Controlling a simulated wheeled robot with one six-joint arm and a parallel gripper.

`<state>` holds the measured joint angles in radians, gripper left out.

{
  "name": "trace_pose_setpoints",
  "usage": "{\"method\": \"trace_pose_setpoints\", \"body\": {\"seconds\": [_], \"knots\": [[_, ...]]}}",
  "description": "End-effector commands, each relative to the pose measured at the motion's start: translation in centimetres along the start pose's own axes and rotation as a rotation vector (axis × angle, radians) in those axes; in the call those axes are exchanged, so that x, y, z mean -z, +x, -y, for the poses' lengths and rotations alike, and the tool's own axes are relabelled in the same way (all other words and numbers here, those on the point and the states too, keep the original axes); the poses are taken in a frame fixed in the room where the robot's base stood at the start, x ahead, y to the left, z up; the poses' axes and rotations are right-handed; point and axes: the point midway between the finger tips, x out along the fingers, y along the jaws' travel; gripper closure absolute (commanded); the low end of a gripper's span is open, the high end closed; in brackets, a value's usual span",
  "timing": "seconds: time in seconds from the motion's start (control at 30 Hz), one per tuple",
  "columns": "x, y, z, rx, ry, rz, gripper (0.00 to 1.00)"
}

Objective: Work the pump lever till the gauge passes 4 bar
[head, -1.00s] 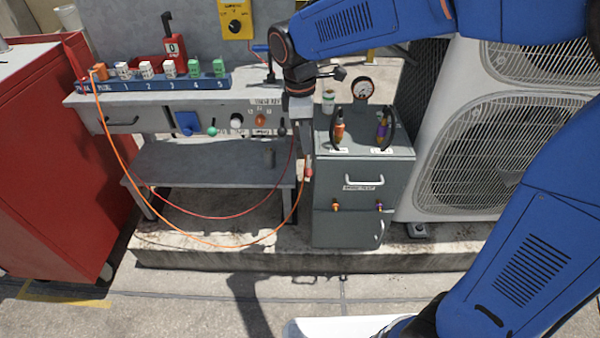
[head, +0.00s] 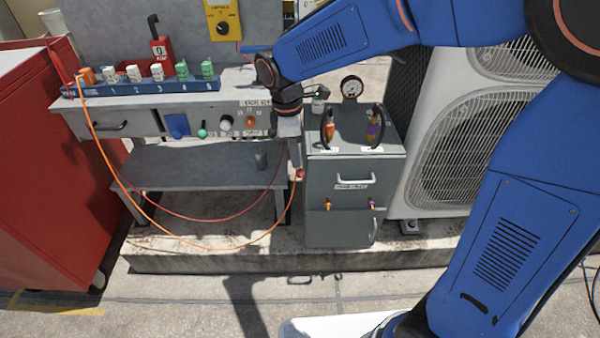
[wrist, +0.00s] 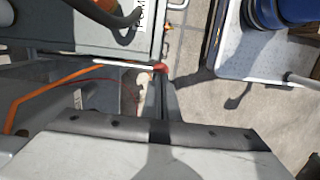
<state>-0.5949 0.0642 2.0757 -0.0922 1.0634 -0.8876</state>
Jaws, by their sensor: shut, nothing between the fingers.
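The pressure gauge (head: 352,88), round with a white face and dark rim, stands behind the grey cabinet (head: 355,172); its needle is too small to read. A red knob (head: 300,174) sits low at the cabinet's left edge. In the wrist view the red knob (wrist: 160,68) is at the end of a thin pale rod (wrist: 120,64), which looks like the pump lever. My gripper (wrist: 162,82) is shut and empty, with its dark fingertips right at the knob; I cannot tell if they touch.
A grey workbench (head: 195,100) with a blue rack of several plugs stands left of the cabinet. An orange cable (head: 160,230) and a red cable loop below it. A white condenser (head: 440,165) stands right, a red cabinet (head: 50,190) far left. The front floor is clear.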

Motion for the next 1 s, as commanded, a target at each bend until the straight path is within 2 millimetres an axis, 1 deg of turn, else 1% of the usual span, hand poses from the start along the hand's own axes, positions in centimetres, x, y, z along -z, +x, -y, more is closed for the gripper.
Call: {"method": "trace_pose_setpoints", "body": {"seconds": [0.1, 0.23, 0.4, 0.77, 0.87, 1.0], "knots": [[0.0, 1.2, 0.0, 0.001, 0.000, 0.001, 1.00], [0.0, 1.9, 0.0, 0.000, 0.000, 0.000, 1.00], [0.0, 2.4, 0.0, 0.000, 0.000, 0.000, 1.00], [0.0, 2.5, 0.0, 0.000, 0.000, 0.000, 1.00], [0.0, 2.8, 0.0, 0.000, 0.000, 0.000, 1.00], [0.1, 4.0, 0.1, 0.003, 0.000, 0.002, 1.00]]}}
